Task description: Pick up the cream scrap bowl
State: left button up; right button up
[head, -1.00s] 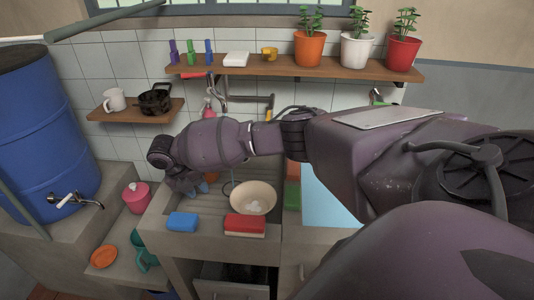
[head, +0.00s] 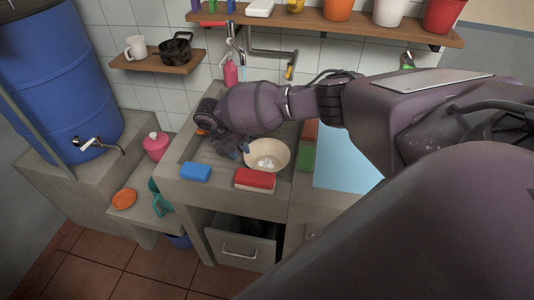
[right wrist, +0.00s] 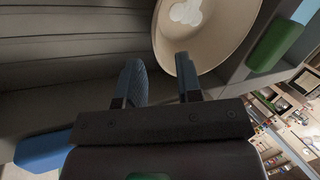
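The cream scrap bowl (head: 279,150) stands upright in the sink area of the counter, with a few pale scraps inside. In the right wrist view the bowl (right wrist: 222,42) fills the top middle, cut off by the upper edge. My right gripper (head: 239,150) is just left of the bowl in the head view. In the right wrist view its fingers (right wrist: 158,65) are apart with nothing held between them. The right finger overlaps the bowl's near wall; I cannot tell whether it touches. My left gripper is not in view.
A red sponge (head: 255,180) and a blue sponge (head: 195,172) lie on the counter's front edge. A green block (head: 306,155) is right of the bowl. A tap (head: 236,45) hangs behind. A pink pot (head: 156,146) and blue barrel (head: 45,85) stand left.

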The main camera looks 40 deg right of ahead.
aim_at(246, 158)
jog(key=x, duration=0.5)
jog(key=shift+w, duration=0.1)
grip_shut()
